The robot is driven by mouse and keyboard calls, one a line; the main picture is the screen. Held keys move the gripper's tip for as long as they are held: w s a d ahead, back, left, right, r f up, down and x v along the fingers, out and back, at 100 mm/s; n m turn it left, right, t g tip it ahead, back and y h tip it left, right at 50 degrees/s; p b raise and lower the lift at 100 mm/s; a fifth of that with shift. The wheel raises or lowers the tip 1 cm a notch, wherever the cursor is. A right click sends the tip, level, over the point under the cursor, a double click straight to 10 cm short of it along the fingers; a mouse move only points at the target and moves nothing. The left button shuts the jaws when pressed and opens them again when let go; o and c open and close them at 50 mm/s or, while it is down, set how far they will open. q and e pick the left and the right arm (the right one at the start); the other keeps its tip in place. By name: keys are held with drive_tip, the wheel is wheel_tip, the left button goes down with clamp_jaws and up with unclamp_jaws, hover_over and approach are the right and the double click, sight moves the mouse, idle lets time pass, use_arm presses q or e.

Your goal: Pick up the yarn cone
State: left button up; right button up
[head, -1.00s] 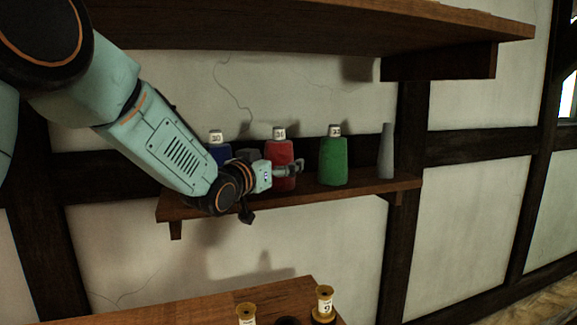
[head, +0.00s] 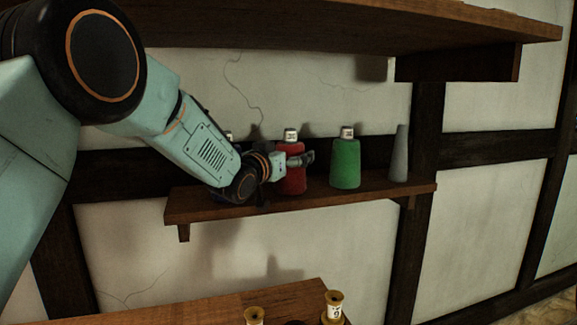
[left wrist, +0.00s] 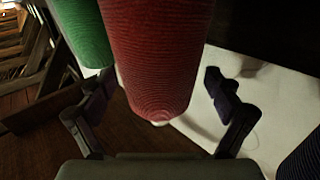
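A red yarn cone (head: 292,181) with a white numbered top stands upright on the wall shelf (head: 325,198). A green yarn cone (head: 345,164) stands to its right. A blue cone is mostly hidden behind my left arm. My left gripper (head: 305,159) is at the red cone, overlapping its upper part in the head view. In the left wrist view the two dark fingers (left wrist: 162,108) are spread apart, one on each side of the red cone (left wrist: 158,60). The green cone (left wrist: 82,30) shows beyond the left finger. My right gripper is out of view.
A bare grey cone (head: 400,155) stands at the shelf's right end. A thick upper shelf (head: 330,30) hangs above. Below, a wooden surface (head: 200,312) carries spools with yellowish tops (head: 335,298). A dark blue round thing (left wrist: 302,155) shows at the wrist view's lower right.

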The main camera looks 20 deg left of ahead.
use_arm(q)
drive_tip(key=shift+w+d, duration=0.15)
drive_tip(key=shift+c, duration=1.4)
drive_tip(key=shift+w+f, duration=0.15)
drive_tip(key=shift+w, duration=0.05)
drive_tip(key=c, duration=0.3)
drive_tip(key=shift+s, duration=0.25)
drive_tip(key=c, duration=0.5)
drive_tip(key=shift+c, duration=0.5)
drive_tip(key=shift+w, duration=0.15)
